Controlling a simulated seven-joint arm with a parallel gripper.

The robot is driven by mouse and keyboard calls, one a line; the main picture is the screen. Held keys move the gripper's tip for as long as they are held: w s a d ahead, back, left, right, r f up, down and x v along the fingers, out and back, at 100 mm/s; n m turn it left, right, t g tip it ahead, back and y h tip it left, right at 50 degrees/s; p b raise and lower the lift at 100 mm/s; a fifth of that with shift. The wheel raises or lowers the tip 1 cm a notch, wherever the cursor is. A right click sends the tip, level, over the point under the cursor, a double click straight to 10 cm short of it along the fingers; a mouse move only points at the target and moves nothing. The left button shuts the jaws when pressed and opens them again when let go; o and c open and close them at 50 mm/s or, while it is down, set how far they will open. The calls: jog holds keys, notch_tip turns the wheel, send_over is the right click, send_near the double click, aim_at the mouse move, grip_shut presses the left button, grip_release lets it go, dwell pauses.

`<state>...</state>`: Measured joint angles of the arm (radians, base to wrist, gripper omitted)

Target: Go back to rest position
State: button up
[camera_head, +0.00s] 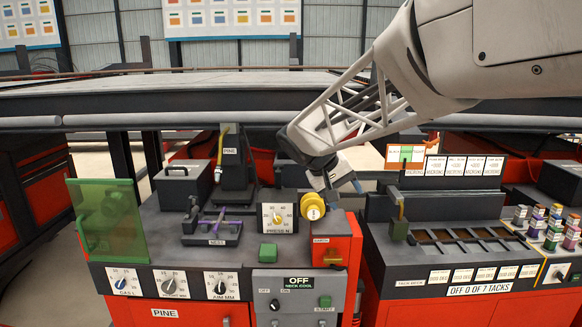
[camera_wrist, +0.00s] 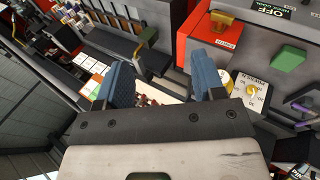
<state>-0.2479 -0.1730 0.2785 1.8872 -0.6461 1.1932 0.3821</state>
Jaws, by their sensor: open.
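My gripper (camera_head: 345,184) hangs in the middle of the head view, at the end of my arm reaching in from the upper right. It is above the gap between the two red-and-grey machine stations. In the wrist view my gripper (camera_wrist: 160,82) shows two blue fingers spread apart with nothing held between them. A yellow round knob (camera_head: 312,206) is just left of and below the fingertips in the head view; I cannot tell whether they touch.
The left station has a green clear panel (camera_head: 108,220), dials and an "OFF" display (camera_head: 299,282). The right station holds a slotted tray (camera_head: 465,240) and several coloured spools (camera_head: 553,230). A long grey table (camera_head: 200,88) runs behind. The floor at left is clear.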

jog(key=s+d+m+t+y, duration=0.1)
jog(key=s+d+t+y, duration=0.15)
jog(key=s, duration=1.45)
jog(key=s+d+t+y, duration=0.1)
jog(key=s+d+y, duration=0.25)
jog(key=s, duration=1.35)
notch_tip(320, 180, down, 9)
jog(key=w+g, duration=0.1)
jog(key=g, duration=0.2)
jog(key=shift+m, duration=0.3)
jog(key=shift+c, duration=0.4)
